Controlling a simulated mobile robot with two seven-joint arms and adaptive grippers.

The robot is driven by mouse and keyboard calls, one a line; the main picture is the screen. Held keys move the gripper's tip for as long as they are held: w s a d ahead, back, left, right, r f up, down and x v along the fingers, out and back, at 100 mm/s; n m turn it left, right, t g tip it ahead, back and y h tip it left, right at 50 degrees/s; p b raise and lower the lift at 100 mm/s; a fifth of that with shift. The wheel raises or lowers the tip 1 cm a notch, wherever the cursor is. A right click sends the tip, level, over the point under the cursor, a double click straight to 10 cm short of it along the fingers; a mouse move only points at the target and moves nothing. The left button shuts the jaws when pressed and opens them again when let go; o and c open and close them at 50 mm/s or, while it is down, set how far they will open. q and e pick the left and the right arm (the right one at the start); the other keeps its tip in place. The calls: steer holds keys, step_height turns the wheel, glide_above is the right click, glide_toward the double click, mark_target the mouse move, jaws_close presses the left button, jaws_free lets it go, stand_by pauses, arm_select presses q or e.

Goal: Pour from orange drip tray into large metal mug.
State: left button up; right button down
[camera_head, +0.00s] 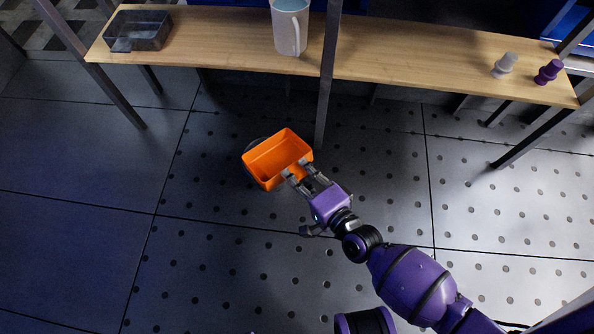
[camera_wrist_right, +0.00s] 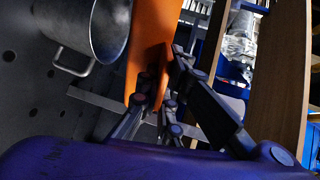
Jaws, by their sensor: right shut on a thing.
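My right gripper (camera_head: 303,171) is shut on the near right wall of the orange drip tray (camera_head: 268,163), holding it out over the floor. The tray's open side faces the head camera, and I see no contents in it. In the right wrist view the fingers (camera_wrist_right: 159,82) pinch the tray's orange wall (camera_wrist_right: 148,55). A large grey metal mug (camera_wrist_right: 98,32) with a side handle shows beside the tray there. In the head view, a thin grey rim (camera_head: 250,143) peeks out behind the tray; the rest is hidden. What supports the mug is unclear. My left gripper is out of view.
A wooden shelf (camera_head: 400,62) runs across the back. It carries a dark open bin (camera_head: 138,30), a pale pitcher with a handle (camera_head: 289,30), a white fitting (camera_head: 504,65) and a purple one (camera_head: 548,71). A metal post (camera_head: 328,75) stands behind the tray. The perforated floor is clear.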

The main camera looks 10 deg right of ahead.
steer(key=shift+f+b, duration=0.15)
steer(key=shift+b, duration=0.15)
steer(key=shift+t+b, duration=0.3)
steer(key=shift+f+b, duration=0.2)
steer(key=shift+b, duration=0.35)
steer(key=t+b, duration=0.1)
steer(key=b, duration=0.2)
steer(key=shift+f+y, duration=0.1)
steer(key=shift+y, duration=0.2)
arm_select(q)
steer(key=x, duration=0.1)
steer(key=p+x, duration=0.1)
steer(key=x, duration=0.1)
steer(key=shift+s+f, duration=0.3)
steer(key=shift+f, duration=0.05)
arm_select(e)
steer(key=shift+s+f+t, duration=0.15)
steer(key=shift+f+t, duration=0.15)
steer(key=shift+t, duration=0.1)
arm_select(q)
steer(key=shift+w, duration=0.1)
